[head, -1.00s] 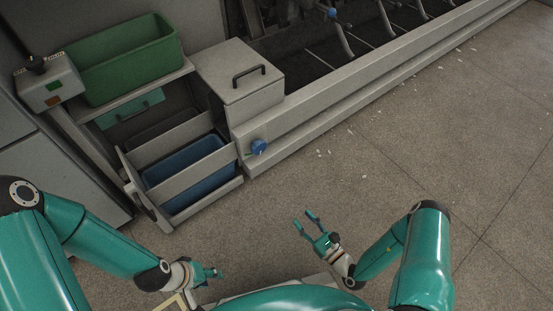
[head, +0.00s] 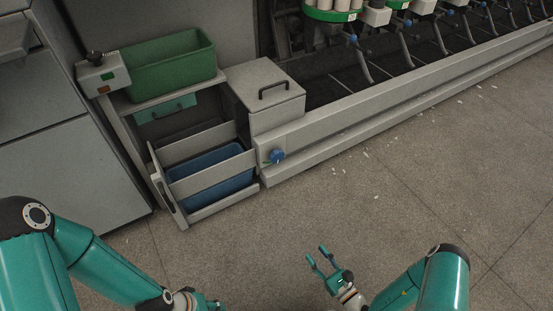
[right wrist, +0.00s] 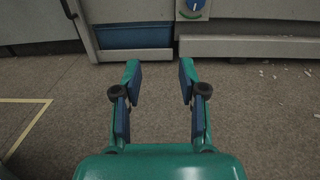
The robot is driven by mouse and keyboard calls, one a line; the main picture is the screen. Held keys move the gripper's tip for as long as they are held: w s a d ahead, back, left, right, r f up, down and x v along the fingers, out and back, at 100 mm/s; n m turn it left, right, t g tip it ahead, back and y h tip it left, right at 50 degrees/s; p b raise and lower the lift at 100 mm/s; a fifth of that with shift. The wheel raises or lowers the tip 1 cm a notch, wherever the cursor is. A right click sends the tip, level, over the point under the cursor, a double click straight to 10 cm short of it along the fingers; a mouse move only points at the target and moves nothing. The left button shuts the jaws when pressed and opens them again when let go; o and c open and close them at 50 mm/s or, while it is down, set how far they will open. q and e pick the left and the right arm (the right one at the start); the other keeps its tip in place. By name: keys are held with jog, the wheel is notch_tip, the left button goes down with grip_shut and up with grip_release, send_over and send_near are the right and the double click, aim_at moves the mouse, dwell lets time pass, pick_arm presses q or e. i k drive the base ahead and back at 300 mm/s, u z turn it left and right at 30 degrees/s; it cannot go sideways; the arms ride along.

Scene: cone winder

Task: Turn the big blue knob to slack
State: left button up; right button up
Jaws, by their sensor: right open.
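The big blue knob (head: 277,156) is on the front end of the grey machine rail, below the grey lidded box. It also shows at the top edge of the right wrist view (right wrist: 194,5), cut off, with a green arc under it. Its pointer setting is too small to read. My right gripper (head: 316,254) is open and empty, over the floor in front of the knob and apart from it. In the right wrist view its two fingers (right wrist: 157,75) are spread with only floor between them. My left gripper (head: 213,305) is partly cut off at the bottom edge.
A pull-out frame with a blue bin (head: 212,172) stands left of the knob. A green bin (head: 172,66) and a grey control box (head: 103,74) are above it. The grey lidded box (head: 264,92) has a black handle. The floor (head: 400,190) is clear apart from small white scraps.

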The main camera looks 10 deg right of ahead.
aim_at(278, 154)
jog(key=u, duration=0.05)
jog(key=i, duration=0.9)
jog(key=z, duration=0.1)
